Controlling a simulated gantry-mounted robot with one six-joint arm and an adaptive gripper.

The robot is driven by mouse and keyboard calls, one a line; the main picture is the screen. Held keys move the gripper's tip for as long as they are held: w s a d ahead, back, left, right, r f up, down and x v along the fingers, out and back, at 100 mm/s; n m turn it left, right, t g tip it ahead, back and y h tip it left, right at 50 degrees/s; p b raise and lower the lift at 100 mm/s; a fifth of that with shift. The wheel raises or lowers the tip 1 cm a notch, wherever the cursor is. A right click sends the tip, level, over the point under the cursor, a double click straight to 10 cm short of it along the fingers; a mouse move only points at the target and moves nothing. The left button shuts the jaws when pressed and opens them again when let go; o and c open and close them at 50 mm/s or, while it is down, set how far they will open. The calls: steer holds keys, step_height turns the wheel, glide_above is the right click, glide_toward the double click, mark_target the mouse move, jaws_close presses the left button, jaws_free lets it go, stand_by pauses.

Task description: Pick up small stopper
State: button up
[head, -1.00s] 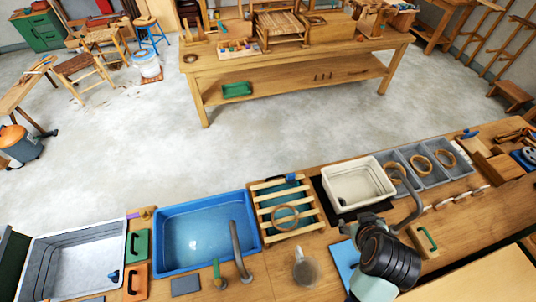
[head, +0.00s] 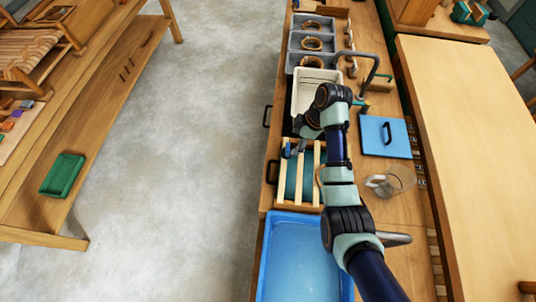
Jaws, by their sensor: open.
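A small blue piece (head: 287,151) sits at the far left corner of the slatted wooden rack (head: 291,192). It may be the small stopper, but it is too small to be sure. My gripper (head: 299,147) is at the end of my arm, just above that corner of the rack and close beside the blue piece. The gripper is open. Its fingers are small and dark in this view, and I cannot tell whether they touch the piece. My arm hides the right part of the rack.
A blue water tub (head: 295,262) lies nearer, and a cream basin (head: 301,95) stands beyond the rack. A curved tap (head: 374,66), a blue board (head: 385,137) with a black handle and a clear mug (head: 402,179) stand right. Open floor lies left.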

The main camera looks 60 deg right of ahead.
mark_target(288, 149)
steer(key=b+x, duration=0.2)
steer(key=x, duration=0.5)
steer(key=shift+w+f, duration=0.25)
steer(key=shift+f, duration=0.1)
steer(key=shift+c, duration=0.3)
steer(key=c, duration=1.3)
steer(key=shift+o, duration=0.2)
steer(key=shift+r, duration=0.1)
steer(key=shift+r, duration=0.1)
step_height(288, 149, up, 20)
steer(key=p, duration=0.8)
steer(key=shift+p, duration=0.35)
